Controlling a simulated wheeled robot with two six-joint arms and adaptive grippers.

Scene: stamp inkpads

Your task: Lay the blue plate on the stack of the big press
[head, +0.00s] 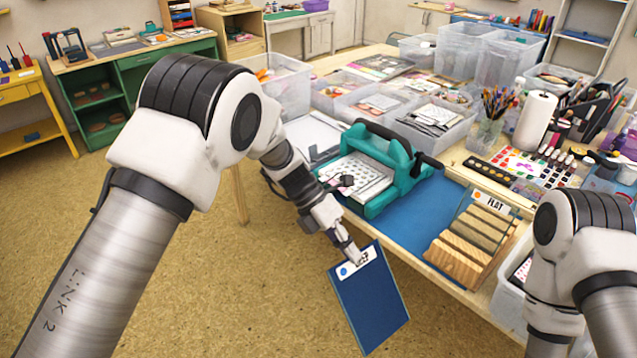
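The blue plate (371,308) hangs tilted in front of the table's near edge, over the floor. A white label strip with a blue dot runs along its top edge. My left gripper (353,254) is shut on the plate's top edge at the label. The big press (408,171) is teal with a dark roller handle and stands on the table, beyond the plate.
A wooden slotted rack (463,254) labelled FLAT stands right of the press near the table edge, with a clear panel in it. A blue mat (425,228) lies between them, mostly bare. Clear bins (432,125) and a brush jar (488,122) stand behind.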

